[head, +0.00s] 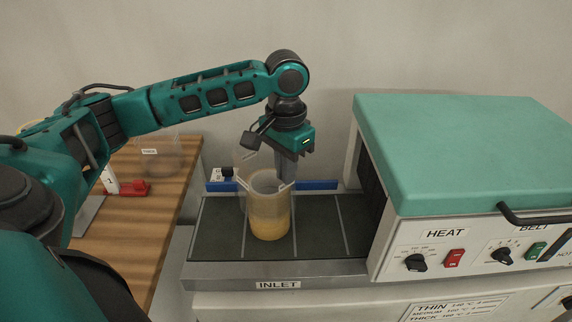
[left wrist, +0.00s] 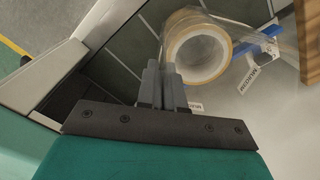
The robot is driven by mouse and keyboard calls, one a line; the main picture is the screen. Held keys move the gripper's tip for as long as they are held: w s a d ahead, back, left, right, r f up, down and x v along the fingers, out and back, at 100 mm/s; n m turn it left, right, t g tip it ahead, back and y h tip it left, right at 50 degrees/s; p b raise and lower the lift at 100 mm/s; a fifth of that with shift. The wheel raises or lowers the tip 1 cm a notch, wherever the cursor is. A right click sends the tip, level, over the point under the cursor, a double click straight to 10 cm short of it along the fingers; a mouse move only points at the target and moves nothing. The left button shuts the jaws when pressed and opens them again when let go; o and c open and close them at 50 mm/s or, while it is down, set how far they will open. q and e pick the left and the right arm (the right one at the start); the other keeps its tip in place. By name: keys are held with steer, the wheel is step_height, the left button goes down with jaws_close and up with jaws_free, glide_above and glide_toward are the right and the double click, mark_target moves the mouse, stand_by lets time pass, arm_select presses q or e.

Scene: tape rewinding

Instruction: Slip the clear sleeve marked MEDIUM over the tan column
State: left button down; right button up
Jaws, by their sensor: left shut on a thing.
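The tan column (head: 270,222) stands upright on the dark inlet belt. Its open round end also shows in the left wrist view (left wrist: 198,53). A clear sleeve (head: 243,168) overlaps the column's upper part and left side in the head view, and looks tilted. Its see-through wall makes it hard to tell whether it is around the column or beside it. My left gripper (head: 286,172) is above and behind the column, shut on the sleeve's wall. In the left wrist view its fingers (left wrist: 162,85) are close together beside the column's rim. My right gripper is out of view.
The teal-topped heating machine (head: 460,150) stands close on the right. Blue guides (head: 316,185) edge the back of the belt (head: 215,228). On the wooden table (head: 115,245) at left are another clear sleeve (head: 160,158) and a red item (head: 135,188). The belt's left part is free.

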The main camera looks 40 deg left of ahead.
arm_select(q)
steer(key=shift+f, duration=2.55)
steer(key=shift+s+d+f, duration=0.1)
steer(key=shift+s+f, duration=0.05)
steer(key=shift+f, duration=0.1)
